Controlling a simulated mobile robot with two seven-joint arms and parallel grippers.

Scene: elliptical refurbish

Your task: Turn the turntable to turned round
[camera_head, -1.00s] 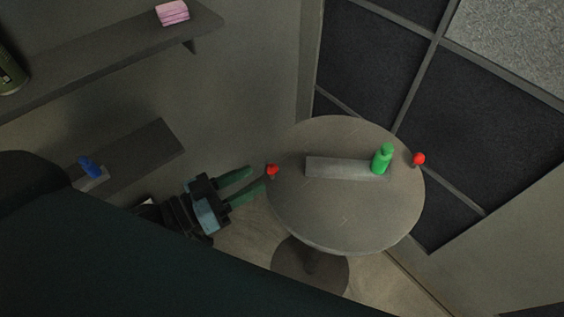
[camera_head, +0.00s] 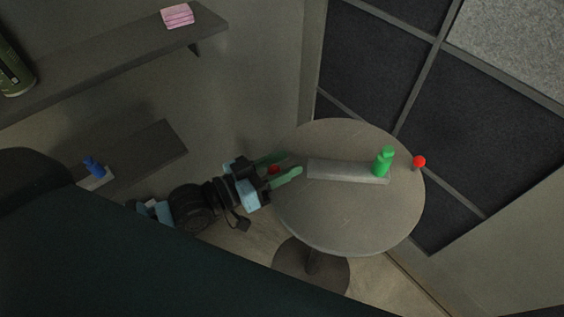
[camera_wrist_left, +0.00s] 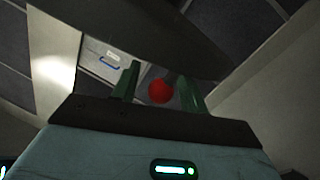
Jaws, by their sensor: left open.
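The turntable (camera_head: 345,215) is a round grey top on a pedestal. It carries a long grey block (camera_head: 335,171) with a green bottle-like figure (camera_head: 383,162) at its right end. A red knob (camera_head: 419,162) sticks out at the right rim. A second red knob (camera_head: 274,170) at the left rim is partly hidden by my left gripper (camera_head: 284,167). The gripper is open, with its green fingers on either side of that knob. In the left wrist view the red knob (camera_wrist_left: 160,91) sits between the fingers. I cannot tell whether they touch it. My right gripper is not in view.
A wall shelf (camera_head: 120,62) with a pink item (camera_head: 177,16) and a dark green can (camera_head: 12,70) is at the upper left. A lower shelf (camera_head: 150,150) and a blue item (camera_head: 95,167) are below. Dark wall panels (camera_head: 360,65) stand behind the turntable.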

